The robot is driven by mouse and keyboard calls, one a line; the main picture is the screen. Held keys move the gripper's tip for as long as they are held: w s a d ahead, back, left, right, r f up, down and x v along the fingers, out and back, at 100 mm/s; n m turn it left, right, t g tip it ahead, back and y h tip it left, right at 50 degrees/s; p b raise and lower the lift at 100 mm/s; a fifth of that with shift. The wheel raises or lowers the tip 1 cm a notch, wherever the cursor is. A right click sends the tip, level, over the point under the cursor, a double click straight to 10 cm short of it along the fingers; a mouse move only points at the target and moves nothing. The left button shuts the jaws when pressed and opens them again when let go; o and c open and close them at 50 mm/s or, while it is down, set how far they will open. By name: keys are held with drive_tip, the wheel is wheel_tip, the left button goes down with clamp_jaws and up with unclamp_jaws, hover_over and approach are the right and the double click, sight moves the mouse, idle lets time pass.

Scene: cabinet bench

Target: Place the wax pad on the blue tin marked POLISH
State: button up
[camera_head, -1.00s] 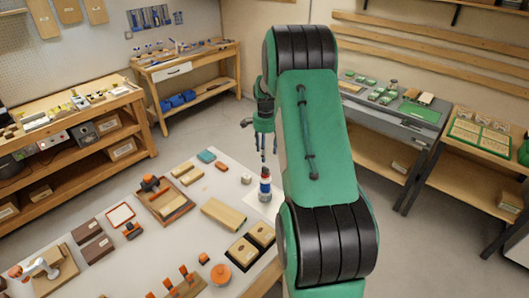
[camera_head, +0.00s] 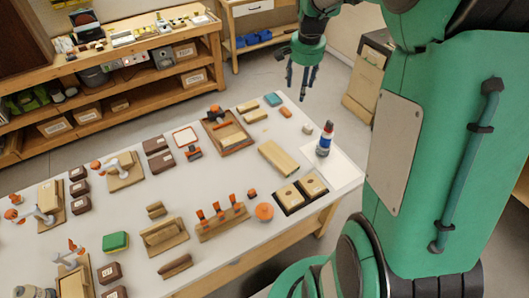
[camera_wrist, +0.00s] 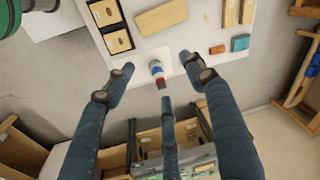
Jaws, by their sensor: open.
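My gripper (camera_head: 302,82) is open and empty, its fingers hanging down in the air beyond the table's far right edge in the head view. No tin with a readable POLISH mark can be made out, and I cannot tell which item is the wax pad. A small teal block (camera_head: 273,99), possibly a pad, lies near the table's far edge; it also shows in the wrist view (camera_wrist: 241,43).
A bottle (camera_head: 325,141) with a red top and blue band stands on a white sheet (camera_head: 345,168) at the table's right. Dark trays (camera_head: 290,205) with tan blocks are nearby. Planes, brushes and wood blocks crowd the left. Free floor lies beyond the table.

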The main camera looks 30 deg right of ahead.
drive_tip(key=s+a+r+n+t, duration=0.1)
drive_tip(key=s+a+r+n, duration=0.2)
drive_tip(key=s+a+r, duration=0.45)
drive_tip(key=s+a+r+n+t, duration=0.1)
drive_tip(key=s+a+r+n, duration=0.2)
drive_tip(key=a, duration=0.8)
drive_tip(key=s+a+f+n+t, duration=0.2)
drive_tip(key=s+a+n, duration=0.4)
drive_tip(key=s+a, duration=0.4)
drive_tip(key=s, duration=0.5)
drive_tip(key=shift+a+y, duration=0.4)
drive_tip(key=shift+f, duration=0.2)
wheel_tip(320, 180, down, 5)
drive_tip(key=b, duration=0.5)
drive_tip(key=shift+r, duration=0.2)
